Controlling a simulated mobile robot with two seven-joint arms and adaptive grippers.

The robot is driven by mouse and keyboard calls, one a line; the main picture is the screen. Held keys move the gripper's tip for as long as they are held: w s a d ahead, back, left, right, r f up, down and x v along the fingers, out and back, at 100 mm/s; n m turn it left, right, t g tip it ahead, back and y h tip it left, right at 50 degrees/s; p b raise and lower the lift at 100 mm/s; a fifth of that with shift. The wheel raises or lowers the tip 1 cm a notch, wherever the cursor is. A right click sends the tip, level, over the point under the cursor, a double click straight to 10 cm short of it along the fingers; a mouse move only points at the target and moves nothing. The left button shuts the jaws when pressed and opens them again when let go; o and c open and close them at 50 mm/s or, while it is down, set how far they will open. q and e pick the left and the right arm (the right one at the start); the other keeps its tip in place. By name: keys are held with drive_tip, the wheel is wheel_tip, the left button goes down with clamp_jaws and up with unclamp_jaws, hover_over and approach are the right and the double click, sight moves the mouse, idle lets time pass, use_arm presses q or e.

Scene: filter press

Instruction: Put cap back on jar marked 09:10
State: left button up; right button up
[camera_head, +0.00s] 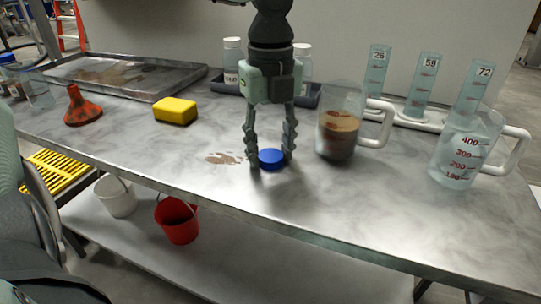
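A blue cap (271,158) lies flat on the metal table. My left gripper (271,163) points straight down over it, with one finger on each side of the cap. The fingertips are close to the cap's edges; I cannot tell whether they press on it. Two pale jars stand in a dark tray (216,86) behind the gripper. The left jar (231,62) has a label too small to read surely. The right jar (305,62) is partly hidden by my gripper, and its label is not readable. My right gripper is not in view.
A beaker with brown liquid (338,134) stands just right of the gripper. A clear beaker (466,150) and numbered cylinders (421,88) are farther right. A yellow sponge (175,111), an orange funnel (82,108) and a metal tray (185,75) are left. A brown smear lies beside the cap.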

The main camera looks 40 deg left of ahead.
sight(271, 155)
use_arm(q)
drive_tip(key=shift+c, duration=0.9)
drive_tip(key=shift+r, duration=0.65)
wheel_tip(271, 155, up, 3)
drive_tip(key=shift+f+b, duration=0.1)
drive_tip(key=shift+b, duration=0.2)
drive_tip(key=w+a+r, duration=0.1)
drive_tip(key=a+r, duration=0.6)
drive_tip(key=a, duration=0.4)
drive_tip(key=shift+w+a, duration=0.25)
drive_tip(key=shift+a, duration=0.05)
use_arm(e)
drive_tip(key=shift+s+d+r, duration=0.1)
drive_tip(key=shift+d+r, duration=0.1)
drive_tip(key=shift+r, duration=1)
use_arm(q)
drive_tip(key=shift+s+f, duration=0.1)
